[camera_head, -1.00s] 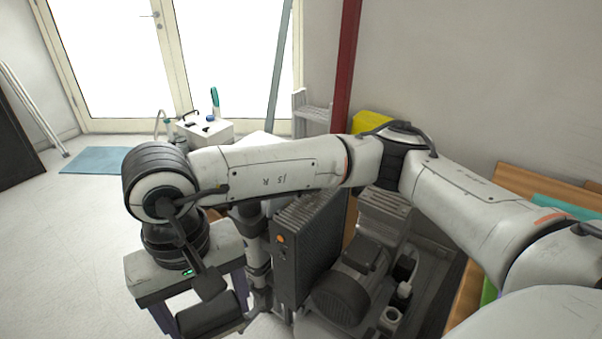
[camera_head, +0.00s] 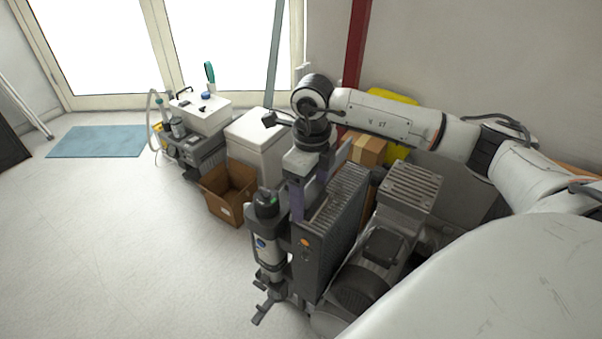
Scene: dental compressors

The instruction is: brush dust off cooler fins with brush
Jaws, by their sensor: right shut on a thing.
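The cooler (camera_head: 325,250) is a dark finned block standing upright on the compressor, right of the picture's middle. Its ribbed front and top edge show. My right gripper (camera_head: 313,195) points down at the cooler's upper left part, with one finger along its near left side. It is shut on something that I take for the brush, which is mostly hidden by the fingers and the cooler. I cannot tell whether bristles touch the fins. My left gripper is out of view.
The compressor motor (camera_head: 362,285) and ribbed head (camera_head: 410,185) stand right of the cooler. A filter column (camera_head: 268,245) stands at its left. An open cardboard box (camera_head: 228,190), a white bin (camera_head: 258,140) and a cart (camera_head: 195,150) stand behind.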

